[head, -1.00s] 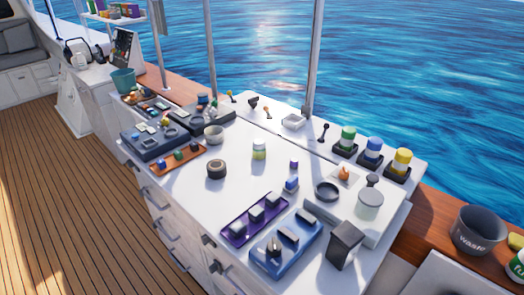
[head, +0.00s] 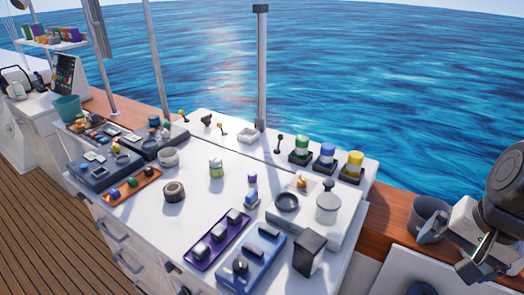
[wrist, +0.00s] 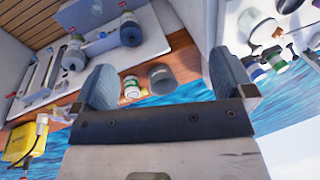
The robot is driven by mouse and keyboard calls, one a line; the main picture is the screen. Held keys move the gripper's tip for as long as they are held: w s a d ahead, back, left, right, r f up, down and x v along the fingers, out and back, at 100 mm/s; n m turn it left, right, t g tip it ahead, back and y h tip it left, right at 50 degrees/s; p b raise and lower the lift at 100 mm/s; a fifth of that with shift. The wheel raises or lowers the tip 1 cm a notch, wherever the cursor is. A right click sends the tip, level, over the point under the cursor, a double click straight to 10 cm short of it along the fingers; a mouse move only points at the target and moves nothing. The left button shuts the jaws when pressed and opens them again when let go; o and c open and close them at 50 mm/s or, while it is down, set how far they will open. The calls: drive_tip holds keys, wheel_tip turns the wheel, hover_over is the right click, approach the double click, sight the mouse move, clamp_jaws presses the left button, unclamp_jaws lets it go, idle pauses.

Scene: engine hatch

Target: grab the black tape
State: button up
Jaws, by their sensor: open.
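A dark, short round roll with a tan core, which looks like the black tape (head: 174,192), lies on the white counter (head: 140,222) left of centre in the head view. My gripper (head: 452,250) is at the right edge of the head view, far from the roll. The wrist view shows my gripper (wrist: 165,78) with two blue-grey fingers wide apart and nothing between them. I cannot make out the roll in the wrist view.
A grey bucket (head: 428,216) is beside my gripper. The counter just around the roll is clear.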

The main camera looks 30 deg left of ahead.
drive_tip(key=w+a+f+m+g+y, duration=0.15)
drive_tip(key=w+a, duration=0.25)
drive_tip(key=a, duration=0.5)
drive_tip(key=w+a+m+g+y, duration=0.1)
drive_tip(key=w+a+y, duration=0.1)
drive_tip(key=w+a, duration=0.45)
drive_tip(key=m+g+y, duration=0.5)
drive_tip(key=m+g, duration=0.2)
approach(174, 187)
drive_tip(key=shift+n+x, duration=0.25)
drive_tip(key=shift+x, duration=0.9)
drive_tip(key=shift+s+a+f, duration=0.1)
drive_tip(key=shift+s+f, duration=0.05)
drive_tip(key=shift+x, duration=1.25)
drive_tip(key=shift+x, duration=2.6)
